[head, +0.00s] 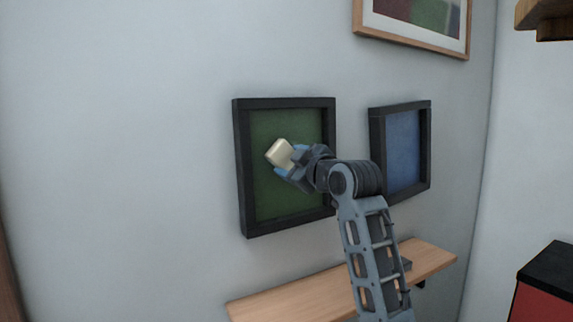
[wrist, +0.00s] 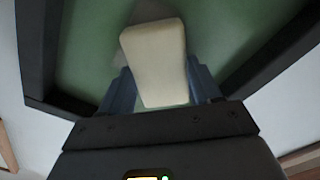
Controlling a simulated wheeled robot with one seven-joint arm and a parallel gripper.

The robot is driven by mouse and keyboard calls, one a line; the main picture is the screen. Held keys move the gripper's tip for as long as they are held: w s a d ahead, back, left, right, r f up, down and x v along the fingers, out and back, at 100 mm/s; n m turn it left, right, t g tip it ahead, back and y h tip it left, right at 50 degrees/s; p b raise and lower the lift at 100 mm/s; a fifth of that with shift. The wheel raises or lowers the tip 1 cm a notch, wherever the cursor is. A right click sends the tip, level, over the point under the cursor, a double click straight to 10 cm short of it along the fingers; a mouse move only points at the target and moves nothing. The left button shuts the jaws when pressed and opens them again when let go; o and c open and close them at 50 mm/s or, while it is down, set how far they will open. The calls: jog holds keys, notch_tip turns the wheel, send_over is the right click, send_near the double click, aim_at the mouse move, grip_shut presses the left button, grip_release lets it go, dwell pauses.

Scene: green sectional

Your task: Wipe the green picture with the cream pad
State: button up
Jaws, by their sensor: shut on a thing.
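The green picture (head: 262,190) hangs on the wall in a black frame, left of centre in the head view. Its green face (wrist: 95,40) fills much of the wrist view behind the pad. The cream pad (head: 280,153) is in front of the green face, near its middle. My gripper (head: 292,165) is shut on the pad, with a blue finger on each side of it. In the wrist view the pad (wrist: 155,60) sticks out beyond the fingers, slightly tilted. I cannot tell whether the pad touches the picture.
A blue picture (head: 403,153) in a black frame hangs just right, behind my arm. A wooden shelf (head: 290,303) juts from the wall below. Another framed picture (head: 415,22) hangs above right. A red cabinet with a black top (head: 548,275) stands at lower right. The wall at left is bare.

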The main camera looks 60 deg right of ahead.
jog(key=shift+s+d+f+b, duration=1)
jog(key=shift+s+d, duration=0.5)
jog(key=shift+d, duration=1.15)
jog(key=w+a+p, duration=0.1)
jog(key=w+a, duration=0.3)
jog(key=a, duration=0.3)
jog(key=shift+f+p, duration=0.25)
jog(key=shift+p, duration=0.05)
jog(key=shift+d, duration=0.1)
jog(key=shift+s+d+r, duration=0.1)
jog(key=shift+s+d, duration=0.2)
jog(key=shift+d, duration=0.3)
jog(key=shift+s+d+r, duration=0.1)
jog(key=shift+s+d, duration=0.2)
jog(key=shift+d, duration=0.3)
jog(key=shift+s+d, duration=0.3)
jog(key=shift+d, duration=0.3)
jog(key=s+d, duration=0.2)
jog(key=d, duration=0.1)
jog(key=shift+s+d+r, duration=0.1)
jog(key=shift+d+r, duration=0.05)
jog(key=shift+d, duration=0.05)
